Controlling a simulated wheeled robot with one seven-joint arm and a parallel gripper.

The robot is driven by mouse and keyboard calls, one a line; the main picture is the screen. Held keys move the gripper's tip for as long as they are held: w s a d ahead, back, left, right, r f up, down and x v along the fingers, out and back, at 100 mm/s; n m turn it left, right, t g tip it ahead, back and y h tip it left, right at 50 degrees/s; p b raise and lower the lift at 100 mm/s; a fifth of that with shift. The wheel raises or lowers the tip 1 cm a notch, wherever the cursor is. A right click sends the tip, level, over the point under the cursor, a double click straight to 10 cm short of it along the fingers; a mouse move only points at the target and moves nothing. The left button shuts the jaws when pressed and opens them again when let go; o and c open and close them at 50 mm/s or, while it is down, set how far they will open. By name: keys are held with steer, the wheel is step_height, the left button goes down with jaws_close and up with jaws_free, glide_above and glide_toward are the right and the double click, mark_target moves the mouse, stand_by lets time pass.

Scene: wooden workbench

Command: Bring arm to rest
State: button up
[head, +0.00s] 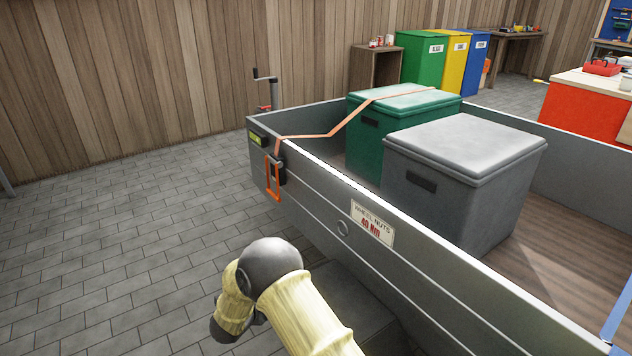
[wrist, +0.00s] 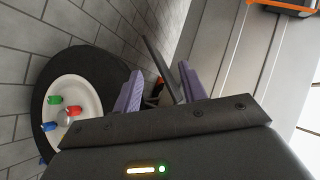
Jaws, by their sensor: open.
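My gripper (wrist: 157,90) shows in the wrist view with its two purple fingers spread apart. It is open, and nothing is held between the fingers. Beyond it is a trailer wheel (wrist: 75,100) with a white rim and coloured nuts, to the left of the fingers. In the head view my arm, in a yellow sleeve with a dark joint, is bent low beside the near side wall of the grey trailer (head: 335,205). My gripper is hidden in the head view.
A green box (head: 365,145) under an orange strap (head: 340,127) and a grey box (head: 450,190) stand in the trailer. An orange ratchet handle (head: 272,178) hangs on the trailer's corner. Green, yellow and blue bins (head: 450,65) stand behind. The paved floor (head: 120,240) on the left is clear.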

steer(key=w+d+r+n+y+p, duration=0.25)
steer(key=d+r+n, duration=0.2)
steer(key=r, duration=0.55)
steer(key=s+d+r+n+g+y+p, duration=0.1)
steer(key=s+d+r+n+g+y, duration=0.2)
steer(key=s+d+r+n, duration=0.4)
steer(key=s+d+r+n+g+h+p, duration=0.1)
steer(key=s+d+r+n+g+p, duration=0.2)
steer(key=s+d, duration=0.7)
steer(key=s+d+r+n+g+p, duration=0.1)
steer(key=s+d+r+n+g, duration=0.35)
steer(key=s+d, duration=0.55)
step_height(320, 180, up, 38)
steer(key=s+a+p, duration=0.1)
steer(key=a+p, duration=0.1)
steer(key=p, duration=3.5)
steer(key=shift+s+a+m+t, duration=0.15)
steer(key=shift+a+m+t, duration=0.2)
steer(key=shift+m+t, duration=0.1)
